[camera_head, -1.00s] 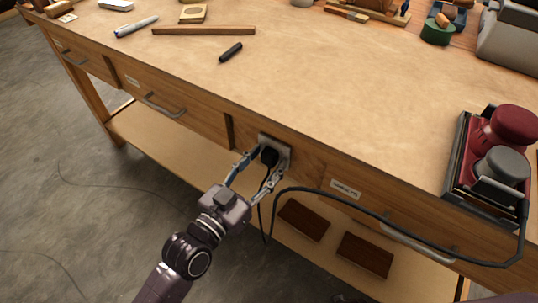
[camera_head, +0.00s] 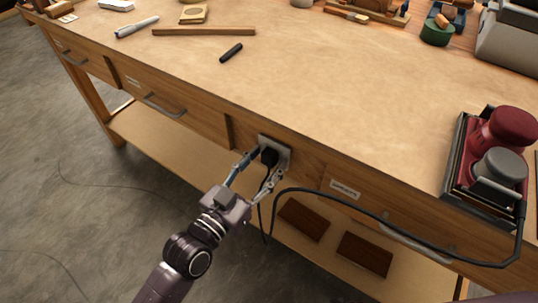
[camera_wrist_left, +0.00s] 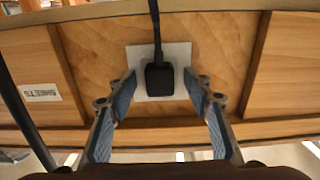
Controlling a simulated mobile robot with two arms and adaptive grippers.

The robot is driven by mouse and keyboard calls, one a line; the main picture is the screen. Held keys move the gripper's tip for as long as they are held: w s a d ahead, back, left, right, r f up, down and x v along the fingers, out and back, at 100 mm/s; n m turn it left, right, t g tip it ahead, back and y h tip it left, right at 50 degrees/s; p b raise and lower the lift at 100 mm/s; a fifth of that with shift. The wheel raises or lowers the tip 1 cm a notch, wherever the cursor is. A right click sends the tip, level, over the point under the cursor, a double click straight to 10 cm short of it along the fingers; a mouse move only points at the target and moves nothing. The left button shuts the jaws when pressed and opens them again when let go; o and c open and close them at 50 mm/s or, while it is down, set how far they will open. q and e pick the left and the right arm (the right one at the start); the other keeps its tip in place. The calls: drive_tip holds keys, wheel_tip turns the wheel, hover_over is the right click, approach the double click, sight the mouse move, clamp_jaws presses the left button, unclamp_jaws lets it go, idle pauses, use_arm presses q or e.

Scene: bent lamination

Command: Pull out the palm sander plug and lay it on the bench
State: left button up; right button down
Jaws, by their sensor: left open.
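The black plug (camera_head: 269,157) sits in the pale outlet plate (camera_head: 286,148) on the bench's front face. Its dark cord hangs down and loops right to the palm sander (camera_head: 502,150), which is red and grey and stands in a dark tray on the bench top. My left gripper (camera_head: 266,168) is open, with one finger on each side of the plug. In the left wrist view the plug (camera_wrist_left: 159,79) lies between the blue-padded fingertips (camera_wrist_left: 163,88), with a visible gap on both sides. My right gripper is not in view.
The bench top (camera_head: 330,90) is broadly clear in the middle. A black marker (camera_head: 231,53) and a wooden strip (camera_head: 204,31) lie toward the left. Drawer handles (camera_head: 164,106) stick out of the front, and two brown blocks (camera_head: 304,219) rest on the lower shelf.

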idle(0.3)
use_arm(q)
clamp_jaws()
drive_tip(key=shift+s+a, duration=0.1)
